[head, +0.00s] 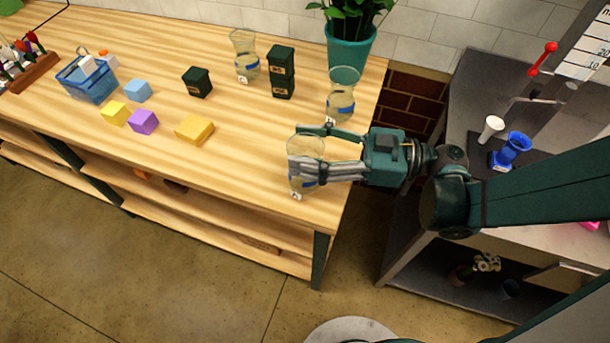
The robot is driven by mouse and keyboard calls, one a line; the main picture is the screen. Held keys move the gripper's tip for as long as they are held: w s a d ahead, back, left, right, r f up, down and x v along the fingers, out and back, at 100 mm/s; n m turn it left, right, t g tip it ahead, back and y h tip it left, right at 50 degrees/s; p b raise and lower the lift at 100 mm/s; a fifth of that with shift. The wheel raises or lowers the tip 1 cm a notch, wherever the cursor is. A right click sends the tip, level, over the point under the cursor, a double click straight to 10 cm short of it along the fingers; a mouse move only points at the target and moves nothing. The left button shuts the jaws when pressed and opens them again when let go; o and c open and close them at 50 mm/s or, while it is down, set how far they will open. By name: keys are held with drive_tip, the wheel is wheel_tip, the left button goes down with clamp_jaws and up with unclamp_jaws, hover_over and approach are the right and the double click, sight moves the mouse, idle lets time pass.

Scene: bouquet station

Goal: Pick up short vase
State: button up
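Three clear glass vases with blue labels stand on the wooden table. One vase (304,148) is near the table's right front corner, another (342,82) is behind it to the right, and a third (243,44) is farther back to the left. I cannot tell for sure which is the short one. My gripper (297,153) reaches in from the right, with its fingers spread on the far and near sides of the front vase. The near finger hides part of this vase, which looks upright. Contact between fingers and glass cannot be made out.
A teal potted plant (350,46) is at the back. Colored blocks (194,129) and a blue basket (88,82) are left. The table's front edge is close to the front vase.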

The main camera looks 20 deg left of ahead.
drive_tip(key=c, duration=1.3)
drive_tip(key=shift+o, duration=0.2)
wheel_tip(320, 180, up, 10)
drive_tip(key=p, duration=0.3)
drive_tip(key=shift+p, duration=0.3)
